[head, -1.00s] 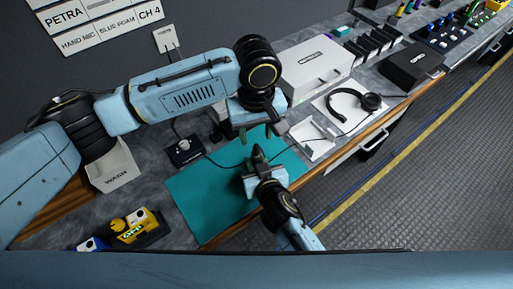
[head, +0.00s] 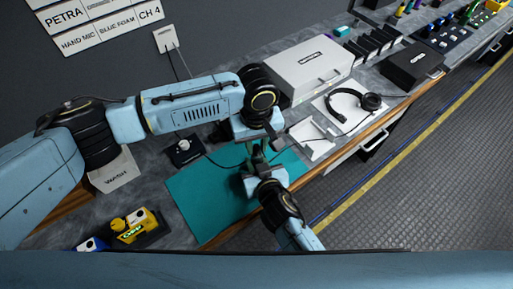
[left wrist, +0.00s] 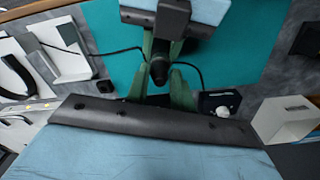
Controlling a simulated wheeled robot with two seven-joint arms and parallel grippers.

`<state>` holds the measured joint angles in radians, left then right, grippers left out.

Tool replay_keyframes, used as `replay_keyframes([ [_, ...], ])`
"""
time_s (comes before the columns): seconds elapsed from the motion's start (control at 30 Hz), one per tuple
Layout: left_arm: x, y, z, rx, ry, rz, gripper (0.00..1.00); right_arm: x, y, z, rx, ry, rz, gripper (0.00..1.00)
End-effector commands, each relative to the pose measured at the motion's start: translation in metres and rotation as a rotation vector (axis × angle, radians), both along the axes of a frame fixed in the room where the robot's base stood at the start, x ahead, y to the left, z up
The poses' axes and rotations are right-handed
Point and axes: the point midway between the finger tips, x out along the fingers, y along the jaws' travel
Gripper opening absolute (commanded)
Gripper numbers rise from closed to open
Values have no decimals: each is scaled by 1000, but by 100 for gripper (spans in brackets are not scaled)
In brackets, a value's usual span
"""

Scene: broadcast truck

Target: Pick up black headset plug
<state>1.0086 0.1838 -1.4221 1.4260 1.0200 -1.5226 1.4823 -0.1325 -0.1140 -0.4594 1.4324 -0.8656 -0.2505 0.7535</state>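The black headset plug (left wrist: 158,72) is a small dark piece between the two green fingers of my left gripper (left wrist: 161,68) in the left wrist view. The fingers sit against it on both sides. In the head view my left gripper (head: 256,146) reaches down over the teal mat from above. My right gripper (head: 260,168) comes from below and meets it there, seeming shut on the plug's other end; its fingertips are mostly hidden. The right gripper also shows at the top of the left wrist view (left wrist: 170,20). A thin black cable runs off to both sides.
The teal mat (head: 205,200) lies under both grippers. The headset (head: 352,102) rests to the right, near a white case (head: 310,68). A small black box with a knob (head: 183,149) stands left of the mat. Yellow and blue devices (head: 138,224) sit at lower left.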

Motion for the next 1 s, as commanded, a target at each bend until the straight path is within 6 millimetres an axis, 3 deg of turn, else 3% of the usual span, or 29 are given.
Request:
replay_keyframes([
  [0.03, 0, 0, 0, 0, 0, 0, 16, 0, 0, 0, -1, 1, -1, 3],
  [0.17, 0, 0, 0, 0, 0, 0, 0, 0, 0, 0, -1, 1, -1, 3],
  [0.47, 0, 0, 3, -1, 0, 0, 0, 0, 0, 0, -1, 1, -1, 3],
  [0.57, 1, 0, 13, -2, -1, 0, 0, 0, 0, 0, -1, 1, -1, 3],
  [1.0, 0, 0, 92, -2, -1, 0, 0, 0, 0, -1, -1, 2, 0, 3],
])
